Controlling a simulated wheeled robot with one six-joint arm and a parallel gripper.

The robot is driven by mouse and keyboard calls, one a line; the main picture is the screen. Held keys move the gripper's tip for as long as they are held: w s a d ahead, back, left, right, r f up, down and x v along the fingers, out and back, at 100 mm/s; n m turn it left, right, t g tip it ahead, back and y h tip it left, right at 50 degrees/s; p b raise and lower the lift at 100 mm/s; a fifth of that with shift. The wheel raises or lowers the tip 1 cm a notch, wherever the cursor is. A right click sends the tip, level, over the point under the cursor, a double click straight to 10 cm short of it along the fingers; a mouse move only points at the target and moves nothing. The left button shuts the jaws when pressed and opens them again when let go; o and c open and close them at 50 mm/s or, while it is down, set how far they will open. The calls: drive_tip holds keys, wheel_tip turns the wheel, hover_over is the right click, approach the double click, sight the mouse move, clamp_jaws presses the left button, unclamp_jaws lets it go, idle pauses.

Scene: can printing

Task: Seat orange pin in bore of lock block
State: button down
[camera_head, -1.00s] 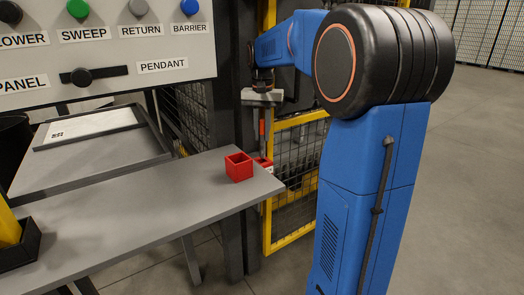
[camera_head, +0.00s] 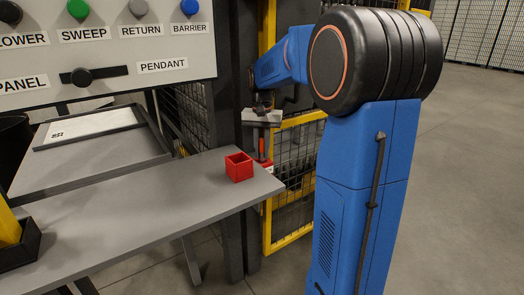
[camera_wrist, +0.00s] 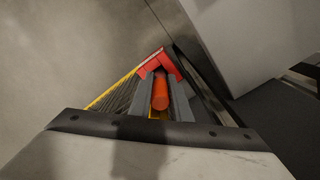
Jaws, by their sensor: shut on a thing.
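The orange pin (camera_wrist: 160,92) stands between the two grey fingers of my gripper (camera_wrist: 159,95) in the wrist view. My gripper is shut on it. In the head view my gripper (camera_head: 262,146) hangs beside the yellow gate post, past the table's right end, and a little orange shows between its fingers. A red block (camera_wrist: 155,61), which looks like the lock block, lies beyond the pin in the wrist view. Its bore is hidden behind the pin and fingers. I cannot tell whether the pin touches it or enters it.
A red open-topped box (camera_head: 239,167) stands near the right end of the grey table (camera_head: 130,222). A yellow-framed mesh gate (camera_head: 296,160) is behind my gripper. A dark post (camera_head: 230,120) stands to its left. A control panel (camera_head: 100,45) fills the upper left.

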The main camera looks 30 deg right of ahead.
drive_tip(key=c, duration=1.6)
unclamp_jaws()
drive_tip(key=shift+f, duration=0.15)
drive_tip(key=shift+c, duration=0.2)
wheel_tip(320, 180, up, 12)
drive_tip(key=shift+r, duration=0.15)
